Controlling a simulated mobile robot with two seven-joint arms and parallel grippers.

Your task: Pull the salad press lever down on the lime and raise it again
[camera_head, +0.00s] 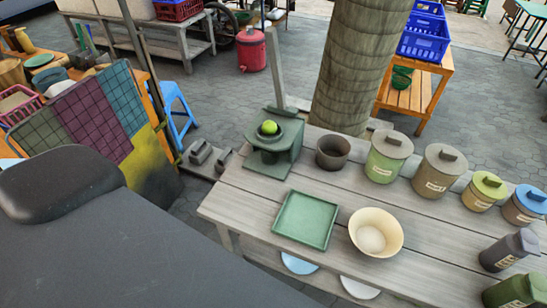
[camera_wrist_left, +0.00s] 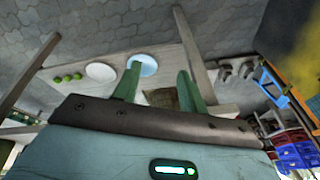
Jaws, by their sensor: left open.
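The green salad press (camera_head: 272,158) stands at the back left corner of the wooden table. A bright green lime (camera_head: 269,127) sits in its round cup. A long grey lever (camera_head: 276,70) stands nearly upright at the back of the press. My left gripper (camera_wrist_left: 157,86) shows only in its wrist view, with its two green fingers apart and nothing between them. The press cannot be made out clearly in that view, so the gripper's distance from the lever cannot be told. My right gripper is not in view.
The table (camera_head: 240,205) also holds a dark bowl (camera_head: 332,152), a green tray (camera_head: 305,219), a cream bowl (camera_head: 376,232) and several lidded canisters. A thick trunk (camera_head: 358,70) rises behind it. The wrist view shows a white plate (camera_wrist_left: 101,71) and a blue plate (camera_wrist_left: 143,64).

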